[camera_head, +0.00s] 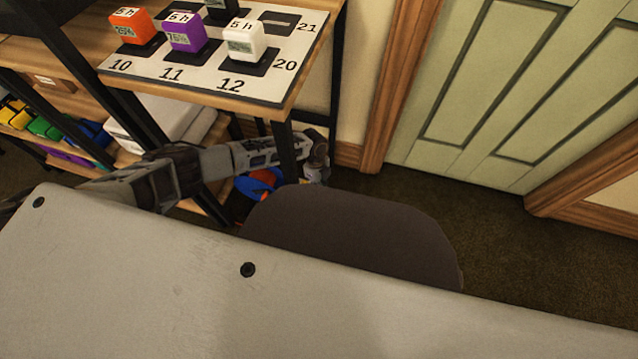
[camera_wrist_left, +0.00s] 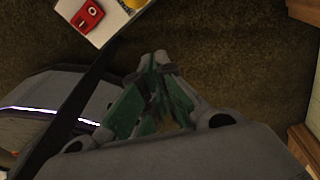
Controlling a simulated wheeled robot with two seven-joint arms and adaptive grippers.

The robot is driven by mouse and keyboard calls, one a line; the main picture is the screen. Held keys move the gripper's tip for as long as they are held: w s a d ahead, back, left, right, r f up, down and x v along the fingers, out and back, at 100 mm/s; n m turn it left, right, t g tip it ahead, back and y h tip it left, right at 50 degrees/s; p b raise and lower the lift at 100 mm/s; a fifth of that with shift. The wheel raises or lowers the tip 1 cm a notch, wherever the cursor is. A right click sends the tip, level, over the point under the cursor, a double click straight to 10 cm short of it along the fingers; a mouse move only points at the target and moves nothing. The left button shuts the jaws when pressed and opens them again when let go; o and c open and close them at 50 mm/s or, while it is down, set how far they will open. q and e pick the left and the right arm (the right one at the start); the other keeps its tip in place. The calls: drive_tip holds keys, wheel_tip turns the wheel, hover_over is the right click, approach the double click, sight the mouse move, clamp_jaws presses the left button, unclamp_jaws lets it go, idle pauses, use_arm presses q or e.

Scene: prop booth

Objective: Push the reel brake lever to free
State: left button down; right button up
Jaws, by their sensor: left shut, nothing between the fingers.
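I cannot make out the reel brake lever in either view. A blue and orange rounded object (camera_head: 262,183) shows low behind my left arm in the head view, partly hidden; I cannot tell whether it is the reel. My left gripper (camera_head: 316,174) points down beside the shelf's front leg, small and partly hidden in the head view. In the left wrist view its green-sided fingers (camera_wrist_left: 160,62) are closed together and empty, above brown carpet. My right gripper is in neither view.
A shelf unit (camera_head: 290,112) holds a numbered board (camera_head: 190,73) with orange (camera_head: 132,25), purple (camera_head: 186,33) and white (camera_head: 243,40) blocks. Colourful items lie on its lower shelf. A green door (camera_head: 530,90) stands at right. Carpet (camera_head: 500,240) before it is clear. A red item (camera_wrist_left: 88,15) shows in the wrist view.

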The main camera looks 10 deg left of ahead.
sight(303, 185)
use_arm(q)
drive_tip(key=shift+w+a+f+b, duration=0.3)
drive_tip(key=shift+a+f+b, duration=0.4)
drive_tip(key=shift+a, duration=0.1)
drive_tip(key=shift+w+a+f+b, duration=0.25)
drive_tip(key=shift+a+f+b, duration=0.35)
drive_tip(key=shift+a+f, duration=0.15)
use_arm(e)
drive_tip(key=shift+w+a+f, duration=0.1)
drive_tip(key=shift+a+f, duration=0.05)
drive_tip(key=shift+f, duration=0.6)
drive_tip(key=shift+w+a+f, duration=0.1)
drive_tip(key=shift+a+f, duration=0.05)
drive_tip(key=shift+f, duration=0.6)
use_arm(q)
drive_tip(key=shift+a+r+p, duration=0.3)
drive_tip(key=shift+a+r, duration=0.1)
drive_tip(key=shift+a, duration=0.15)
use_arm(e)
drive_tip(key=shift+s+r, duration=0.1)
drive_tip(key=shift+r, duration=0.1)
use_arm(q)
drive_tip(key=shift+a+r+h, duration=0.3)
drive_tip(key=shift+a+h, duration=0.45)
drive_tip(key=shift+h, duration=0.05)
drive_tip(key=shift+a+r+p, duration=0.3)
drive_tip(key=shift+a, duration=0.4)
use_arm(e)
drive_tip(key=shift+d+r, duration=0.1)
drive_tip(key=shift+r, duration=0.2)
